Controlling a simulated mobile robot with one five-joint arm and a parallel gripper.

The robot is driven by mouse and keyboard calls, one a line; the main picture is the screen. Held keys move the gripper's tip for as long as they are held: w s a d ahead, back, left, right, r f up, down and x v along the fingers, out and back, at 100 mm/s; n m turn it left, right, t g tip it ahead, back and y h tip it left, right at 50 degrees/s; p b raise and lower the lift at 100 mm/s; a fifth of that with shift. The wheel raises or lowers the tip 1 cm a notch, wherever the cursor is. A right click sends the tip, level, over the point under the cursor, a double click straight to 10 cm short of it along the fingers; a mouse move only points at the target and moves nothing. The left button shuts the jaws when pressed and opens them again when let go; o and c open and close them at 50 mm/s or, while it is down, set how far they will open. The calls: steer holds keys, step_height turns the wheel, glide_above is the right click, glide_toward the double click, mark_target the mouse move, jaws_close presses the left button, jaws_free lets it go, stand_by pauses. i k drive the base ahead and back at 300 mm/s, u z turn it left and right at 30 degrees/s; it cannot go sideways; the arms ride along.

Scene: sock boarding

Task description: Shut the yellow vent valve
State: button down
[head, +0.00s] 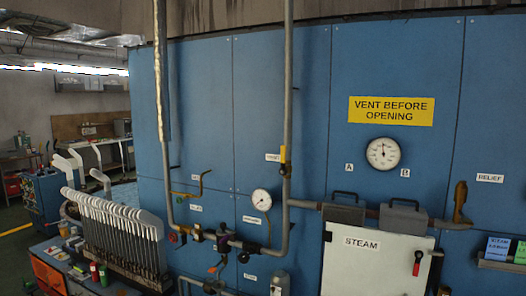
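The yellow vent valve handle (283,154) is in the head view, right of centre, on a tall grey vertical pipe (288,80). The handle stands upright, in line with the pipe, just above a dark valve body (285,170). A small white label (273,157), too small to read surely, is beside it on the left. My gripper is not in view, so its state and its distance from the handle are hidden.
A yellow "VENT BEFORE OPENING" sign (391,111) is above a round gauge (383,153). A white STEAM door (375,265) with a red-handled lever (417,263) is lower right. White sock boards (115,225) stand in a row at left. More pipes and valves (222,240) are low centre.

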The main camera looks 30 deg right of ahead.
mark_target(283, 172)
steer(key=u, duration=0.05)
steer(key=i, duration=0.95)
steer(key=u, duration=0.5)
